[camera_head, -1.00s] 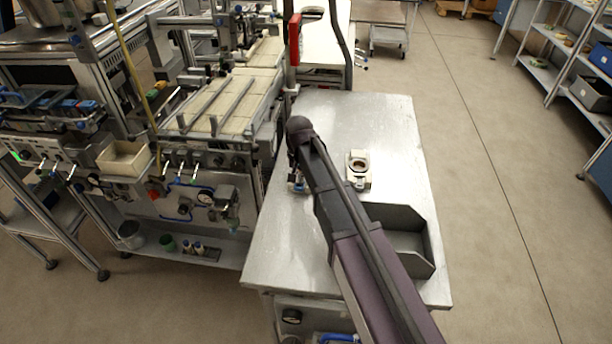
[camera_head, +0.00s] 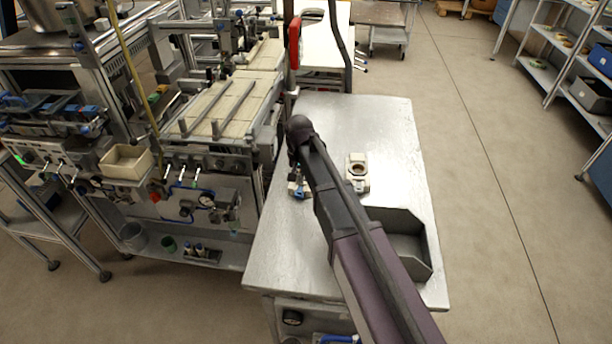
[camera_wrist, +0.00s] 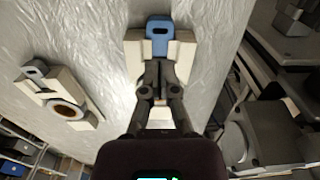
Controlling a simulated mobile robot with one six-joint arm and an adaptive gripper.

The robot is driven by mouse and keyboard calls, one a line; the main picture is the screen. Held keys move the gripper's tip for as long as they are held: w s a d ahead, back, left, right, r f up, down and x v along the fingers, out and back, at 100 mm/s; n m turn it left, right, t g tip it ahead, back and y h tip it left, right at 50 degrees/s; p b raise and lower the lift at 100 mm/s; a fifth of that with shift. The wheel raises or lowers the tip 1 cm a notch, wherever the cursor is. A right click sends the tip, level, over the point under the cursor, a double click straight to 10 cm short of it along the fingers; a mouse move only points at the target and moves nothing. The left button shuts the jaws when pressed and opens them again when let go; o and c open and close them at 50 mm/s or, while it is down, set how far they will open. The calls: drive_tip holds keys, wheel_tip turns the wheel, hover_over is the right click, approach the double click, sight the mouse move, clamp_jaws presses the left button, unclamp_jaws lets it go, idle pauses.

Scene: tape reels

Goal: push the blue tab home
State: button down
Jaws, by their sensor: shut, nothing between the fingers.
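The blue tab (camera_wrist: 159,36) sits in a cream-coloured holder (camera_wrist: 132,55) on the metal table, in the upper middle of the wrist view. My gripper (camera_wrist: 153,66) is shut and empty, with its fingertips just below the tab in the picture, over the holder's middle. I cannot tell whether the tips touch the tab. The fingers hide part of the holder. In the head view the blue tab (camera_head: 299,192) shows small at the left of my arm, and my arm hides much of the holder.
A second cream fixture with a round ring (camera_head: 358,172) stands to the right on the table (camera_head: 385,125). It also shows at the left of the wrist view (camera_wrist: 62,108). A grey open bin (camera_head: 405,240) stands at the front right. A machine bench (camera_head: 225,110) borders the table on the left.

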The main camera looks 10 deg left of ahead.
drive_tip(key=shift+r+p, duration=2.25)
drive_tip(key=shift+r, duration=0.3)
